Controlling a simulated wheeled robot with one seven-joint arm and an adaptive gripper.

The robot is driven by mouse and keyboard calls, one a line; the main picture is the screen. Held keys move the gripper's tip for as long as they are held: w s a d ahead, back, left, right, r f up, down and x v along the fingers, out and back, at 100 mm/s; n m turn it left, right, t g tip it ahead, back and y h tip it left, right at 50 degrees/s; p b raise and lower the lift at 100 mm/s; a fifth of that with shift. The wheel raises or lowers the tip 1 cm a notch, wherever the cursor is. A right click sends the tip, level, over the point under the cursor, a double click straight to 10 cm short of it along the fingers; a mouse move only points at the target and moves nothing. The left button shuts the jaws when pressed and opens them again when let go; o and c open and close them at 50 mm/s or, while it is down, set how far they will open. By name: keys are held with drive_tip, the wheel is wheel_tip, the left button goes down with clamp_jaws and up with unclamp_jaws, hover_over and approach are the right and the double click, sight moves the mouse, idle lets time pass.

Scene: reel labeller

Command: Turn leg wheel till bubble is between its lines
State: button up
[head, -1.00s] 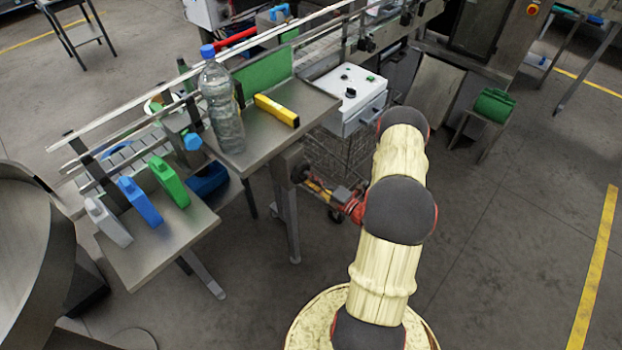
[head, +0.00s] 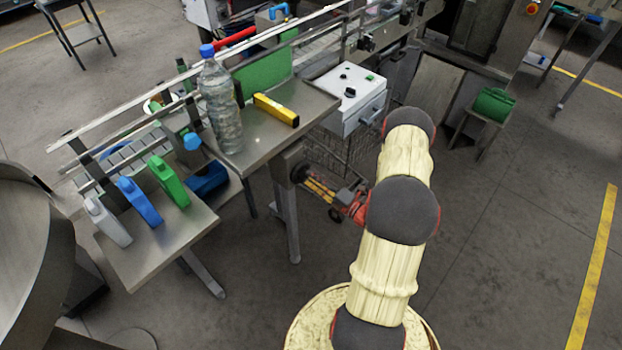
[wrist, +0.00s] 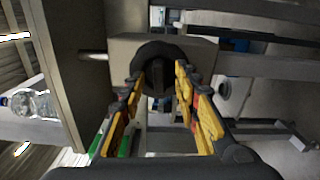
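The leg wheel (wrist: 158,53) is a dark round knob with a raised bar across its middle, fixed to a grey block in the wrist view. In the head view the leg wheel (head: 299,172) is a small dark disc by the table leg. My gripper (wrist: 159,82) is open, its yellow-orange fingers on either side of the wheel's middle. Whether they touch it cannot be told. In the head view my gripper (head: 320,190) reaches left to the wheel, below the tabletop. The yellow spirit level (head: 276,110) lies on the table (head: 262,145); its bubble and lines are too small to read.
A water bottle (head: 220,105) stands on the table by the level. White, blue and green jugs (head: 168,181) stand on a lower shelf at left. A control box (head: 348,98) and wire basket are behind my arm.

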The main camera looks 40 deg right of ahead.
drive_tip(key=s, duration=1)
drive_tip(key=shift+s+d, duration=0.3)
drive_tip(key=shift+d, duration=0.1)
